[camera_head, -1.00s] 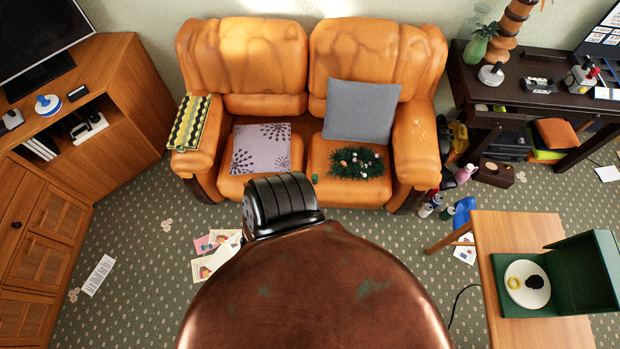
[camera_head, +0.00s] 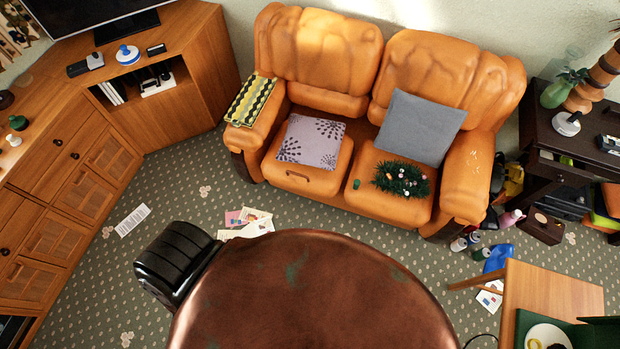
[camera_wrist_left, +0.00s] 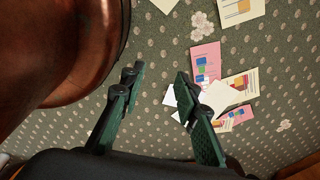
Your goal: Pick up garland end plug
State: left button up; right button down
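A dark green garland (camera_head: 402,180) with several small pale and coloured balls lies on the right seat of the orange sofa in the head view. A small green piece (camera_head: 356,184) lies apart from it, to its left on the same seat. I cannot tell whether this is the end plug; no plug is clearly made out. My left gripper (camera_wrist_left: 160,75) shows in the left wrist view, its two fingers apart and empty above the carpet. It is hidden in the head view. My right gripper is not in view.
The orange sofa (camera_head: 385,213) holds cushions and a yellow-patterned item. Papers (camera_head: 245,222) lie on the carpet before it. A wooden cabinet (camera_head: 70,190) stands left. Bottles and a small wooden table (camera_head: 550,290) are at right. Open carpet lies between cabinet and sofa.

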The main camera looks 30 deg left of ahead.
aim_at(356, 183)
jog(key=u, duration=0.4)
jog(key=k, duration=1.15)
jog(key=u, duration=1.05)
jog(key=i, duration=0.7)
jog(key=u, duration=0.55)
jog(key=i, duration=0.85)
jog(key=z, duration=0.95)
jog(key=i, duration=0.75)
jog(key=z, duration=0.85)
